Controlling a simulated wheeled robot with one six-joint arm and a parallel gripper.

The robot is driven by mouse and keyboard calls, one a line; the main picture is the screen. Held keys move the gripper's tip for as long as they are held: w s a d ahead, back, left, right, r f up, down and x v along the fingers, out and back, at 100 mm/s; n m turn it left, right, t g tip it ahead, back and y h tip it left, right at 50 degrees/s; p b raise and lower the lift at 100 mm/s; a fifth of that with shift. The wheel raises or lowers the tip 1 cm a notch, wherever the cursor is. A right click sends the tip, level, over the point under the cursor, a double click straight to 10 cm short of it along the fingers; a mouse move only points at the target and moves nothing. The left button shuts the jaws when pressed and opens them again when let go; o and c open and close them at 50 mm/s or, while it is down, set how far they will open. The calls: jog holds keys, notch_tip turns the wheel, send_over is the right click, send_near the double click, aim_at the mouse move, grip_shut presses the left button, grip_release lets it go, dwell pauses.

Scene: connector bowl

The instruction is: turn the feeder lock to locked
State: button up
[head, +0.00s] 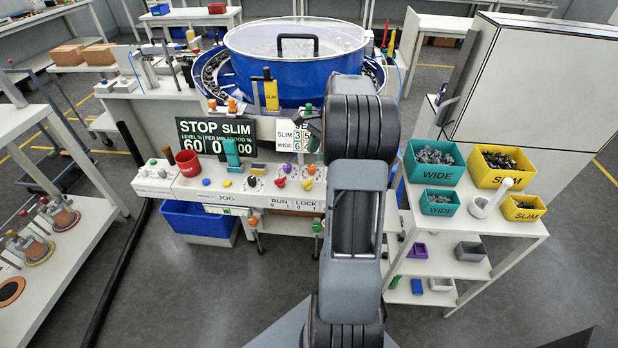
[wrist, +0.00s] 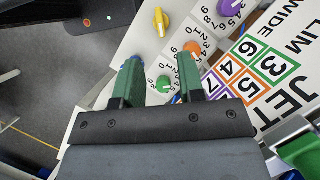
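In the head view, the LOCK label (head: 307,204), marked 0 and 1, is on the front of the white console. A green-topped lever (head: 317,227) hangs just below it, probably the feeder lock. Its exact setting is too small to tell. A green dial knob (wrist: 163,85) shows in the gap between the fingers; contact cannot be told. The lock lever cannot be made out in the wrist view.
The RUN label (head: 279,204) and an orange-topped lever (head: 254,222) are left of LOCK. Yellow (wrist: 161,21), orange (wrist: 193,48) and purple (wrist: 228,5) knobs crowd the panel. A blue bowl feeder (head: 297,75) stands behind; bins (head: 436,165) fill the right table.

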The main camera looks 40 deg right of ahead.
aim_at(308, 180)
jog(key=x, duration=0.9)
jog(key=shift+a+f, duration=0.1)
jog(key=shift+f, duration=0.2)
grip_shut()
